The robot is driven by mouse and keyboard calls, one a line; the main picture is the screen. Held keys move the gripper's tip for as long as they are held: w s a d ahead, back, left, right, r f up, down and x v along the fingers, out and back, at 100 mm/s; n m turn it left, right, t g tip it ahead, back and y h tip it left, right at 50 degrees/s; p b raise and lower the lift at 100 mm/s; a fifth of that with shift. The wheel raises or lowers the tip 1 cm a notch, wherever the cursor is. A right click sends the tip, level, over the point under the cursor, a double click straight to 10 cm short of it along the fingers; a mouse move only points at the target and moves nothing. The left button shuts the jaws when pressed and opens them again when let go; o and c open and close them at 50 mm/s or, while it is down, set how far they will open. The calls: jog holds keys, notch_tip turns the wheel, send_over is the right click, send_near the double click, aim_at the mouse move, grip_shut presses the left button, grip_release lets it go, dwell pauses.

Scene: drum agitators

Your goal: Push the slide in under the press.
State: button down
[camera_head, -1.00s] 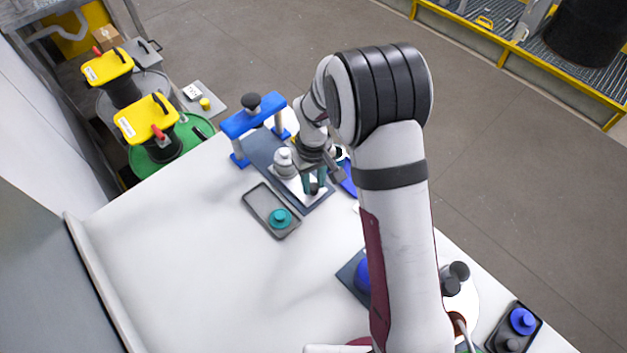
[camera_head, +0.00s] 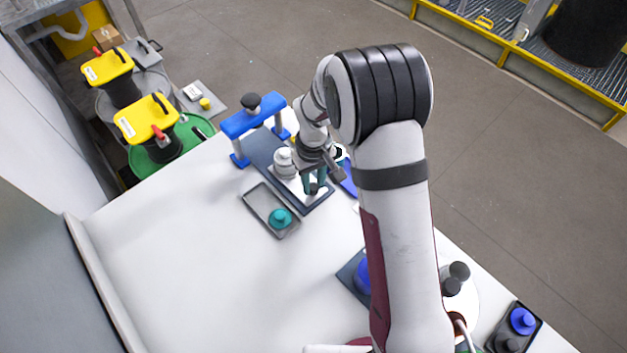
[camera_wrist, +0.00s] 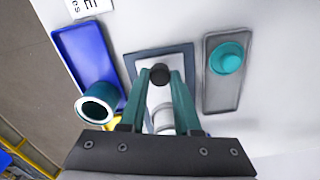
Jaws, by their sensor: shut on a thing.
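The press is a blue arch (camera_head: 253,118) with a black knob on top, standing over the far end of a dark base (camera_head: 262,146). The light slide plate (camera_head: 290,183) lies on that base in front of the arch and carries a white stepped piece (camera_head: 285,164). My gripper (camera_head: 314,186) is at the slide's near end. In the wrist view my gripper (camera_wrist: 160,82) has its teal fingers shut on a black knob (camera_wrist: 160,74) above the light slide (camera_wrist: 151,98). The white piece (camera_wrist: 162,117) shows between the fingers. The arch is hidden in the wrist view.
A grey tray (camera_head: 258,200) with a teal knobbed piece (camera_head: 280,218) lies beside the base. A blue tray (camera_wrist: 84,58) with a teal ring (camera_wrist: 97,107) lies on the other side. The white table (camera_head: 190,250) is clear at the left front.

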aim_at(281, 152)
jog(key=w+a, duration=0.8)
jog(key=shift+w, duration=0.1)
jog(key=c, duration=0.6)
grip_release()
notch_tip(281, 152, up, 16)
jog(key=shift+f, duration=0.1)
